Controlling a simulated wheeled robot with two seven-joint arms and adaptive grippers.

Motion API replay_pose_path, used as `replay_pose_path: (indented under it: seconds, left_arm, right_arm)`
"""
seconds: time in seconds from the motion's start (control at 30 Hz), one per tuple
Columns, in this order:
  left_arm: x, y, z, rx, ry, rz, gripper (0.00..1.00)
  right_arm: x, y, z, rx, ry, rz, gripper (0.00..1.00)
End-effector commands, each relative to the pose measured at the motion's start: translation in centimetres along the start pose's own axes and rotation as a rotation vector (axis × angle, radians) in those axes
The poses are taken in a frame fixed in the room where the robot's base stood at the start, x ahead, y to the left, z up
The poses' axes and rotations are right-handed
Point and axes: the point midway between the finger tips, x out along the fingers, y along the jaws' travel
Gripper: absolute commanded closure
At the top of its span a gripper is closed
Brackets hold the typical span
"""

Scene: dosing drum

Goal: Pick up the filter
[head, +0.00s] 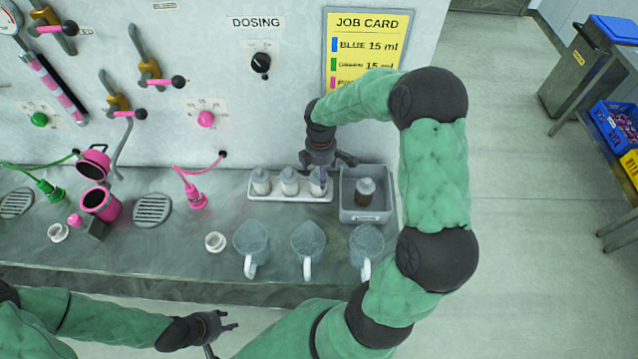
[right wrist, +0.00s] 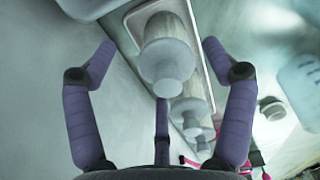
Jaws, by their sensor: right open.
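Three pale grey, knobbed pieces stand in a row on a white tray (head: 290,197) at the back of the counter. They look like the filters, though no label shows. The right-hand filter (head: 318,184) is partly under my right gripper (head: 328,161). In the right wrist view the nearest filter (right wrist: 168,58) shows beyond and between the spread fingers of the right gripper (right wrist: 160,64), with its knob towards the camera. No finger is seen closed on it. My left gripper (head: 222,334) is open and empty at the lower middle, in front of the counter.
A grey bin (head: 366,214) with a dark bottle (head: 366,190) stands close right of the tray. Three clear jugs (head: 308,240) line the counter's front. A pink nozzle (head: 194,194) and an open pink canister (head: 100,204) are to the left. The wall rises behind the tray.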

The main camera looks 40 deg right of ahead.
Motion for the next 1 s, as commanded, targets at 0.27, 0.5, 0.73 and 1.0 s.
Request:
replay_pose_path:
  seconds: [0.27, 0.5, 0.73, 1.0]
  left_arm:
    - [0.6, -0.2, 0.0, 0.0, 0.0, 0.0, 0.6]
    - [1.1, -0.4, 0.0, 0.0, 0.0, 0.0, 0.6]
    - [1.1, -0.4, 0.0, 0.0, 0.0, 0.0, 0.6]
    - [1.1, -0.4, 0.0, 0.0, 0.0, 0.0, 0.6]
  right_arm:
    - [2.7, -0.4, -0.4, -0.001, -0.001, -0.004, 0.16]
    - [5.2, -0.4, -0.5, -0.001, 0.0, -0.002, 0.16]
    - [5.2, -0.4, -0.5, -0.001, 0.0, 0.0, 0.25]
    - [5.2, -0.4, -0.5, -0.001, 0.0, -0.001, 0.79]
